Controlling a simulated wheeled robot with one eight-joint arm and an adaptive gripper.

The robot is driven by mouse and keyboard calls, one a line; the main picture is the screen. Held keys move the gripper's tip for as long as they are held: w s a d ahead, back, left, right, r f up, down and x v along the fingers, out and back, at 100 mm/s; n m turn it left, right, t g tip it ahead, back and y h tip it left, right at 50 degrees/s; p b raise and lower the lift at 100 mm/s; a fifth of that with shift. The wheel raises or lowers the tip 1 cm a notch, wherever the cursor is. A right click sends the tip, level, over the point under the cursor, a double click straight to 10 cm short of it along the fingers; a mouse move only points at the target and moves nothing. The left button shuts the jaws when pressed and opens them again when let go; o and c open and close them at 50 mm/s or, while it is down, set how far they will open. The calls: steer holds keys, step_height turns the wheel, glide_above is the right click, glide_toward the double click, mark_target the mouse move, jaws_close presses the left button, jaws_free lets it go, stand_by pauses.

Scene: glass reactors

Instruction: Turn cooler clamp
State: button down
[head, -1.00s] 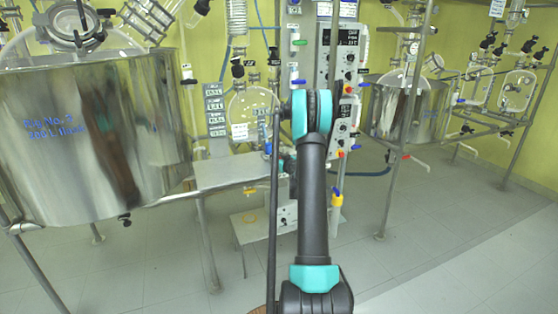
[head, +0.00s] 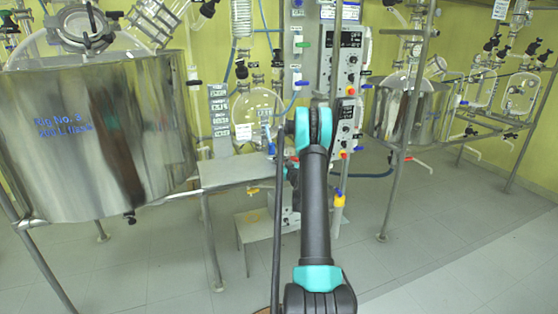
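My arm reaches forward up the middle of the head view and ends in front of the glassware rack. A dark wrist part of mine shows beside the elbow. The gripper fingers cannot be made out there, so their opening is unclear. A coiled glass cooler (head: 241,18) hangs above a round glass flask (head: 262,106) to the left of my arm. A black fitting (head: 241,70) sits between them. I cannot tell which small fitting is the cooler clamp. No contact between my gripper and any fitting is visible.
A large steel vessel (head: 95,135) fills the left side. A metal bench (head: 228,172) stands beside it. Control boxes (head: 348,60) are mounted just right of my arm. A second steel vessel (head: 425,108) and a glassware frame stand at right. The right foreground floor (head: 450,230) is clear.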

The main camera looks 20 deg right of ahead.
mark_target(283, 163)
steer(key=c, duration=1.4)
jaws_free()
steer(key=shift+s, duration=0.1)
steer(key=s, duration=0.7)
steer(key=shift+s+d+f, duration=0.1)
steer(key=shift+d+f, duration=0.25)
steer(key=shift+s, duration=0.1)
